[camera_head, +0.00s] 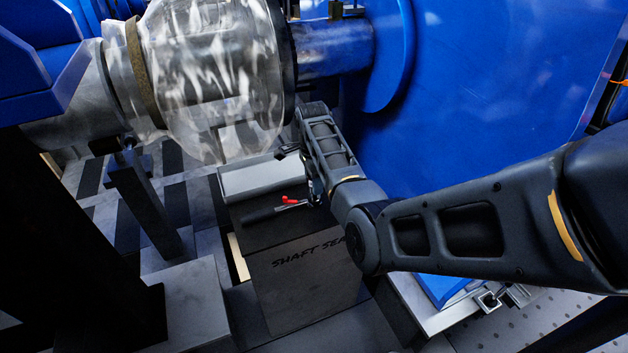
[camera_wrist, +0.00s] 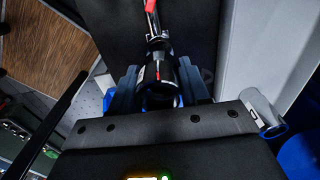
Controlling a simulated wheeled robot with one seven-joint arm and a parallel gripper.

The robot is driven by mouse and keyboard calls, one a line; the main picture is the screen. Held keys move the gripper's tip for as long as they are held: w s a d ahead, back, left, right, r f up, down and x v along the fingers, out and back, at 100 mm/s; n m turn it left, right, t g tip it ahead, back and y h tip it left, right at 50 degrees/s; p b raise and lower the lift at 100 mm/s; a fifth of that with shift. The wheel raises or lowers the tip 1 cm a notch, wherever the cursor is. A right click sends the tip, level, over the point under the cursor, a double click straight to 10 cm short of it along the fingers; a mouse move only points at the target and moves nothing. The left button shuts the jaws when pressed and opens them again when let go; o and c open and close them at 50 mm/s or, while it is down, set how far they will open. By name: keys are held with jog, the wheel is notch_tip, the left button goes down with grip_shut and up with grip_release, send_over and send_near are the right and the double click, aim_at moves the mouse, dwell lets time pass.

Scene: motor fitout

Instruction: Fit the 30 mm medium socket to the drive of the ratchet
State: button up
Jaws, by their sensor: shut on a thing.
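My gripper (camera_wrist: 158,76) is shut on a dark cylindrical socket (camera_wrist: 160,90) with a small red mark; its size marking is not readable. The ratchet (camera_wrist: 157,42) lies just beyond the socket, with a metal head and a red part. The socket's far end lies in line with the ratchet head and very close to it; I cannot tell whether the drive is inside it. In the head view the ratchet's dark handle (camera_head: 266,213) and red part (camera_head: 290,200) show on top of a dark box. My wrist hides the gripper and socket there.
The dark box (camera_head: 305,282) is lettered "SHAFT SEA…", the rest hidden. A clear-wrapped machine part (camera_head: 215,75) hangs close above, and a large blue housing (camera_head: 480,100) stands behind my arm.

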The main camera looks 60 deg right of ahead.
jog(key=shift+f+b, duration=0.9)
jog(key=shift+f, duration=0.5)
dwell(0.4)
dwell(0.4)
jog(key=o, duration=1.3)
jog(key=shift+c, duration=0.2)
jog(key=shift+w+r, duration=0.1)
jog(key=shift+r, duration=3.8)
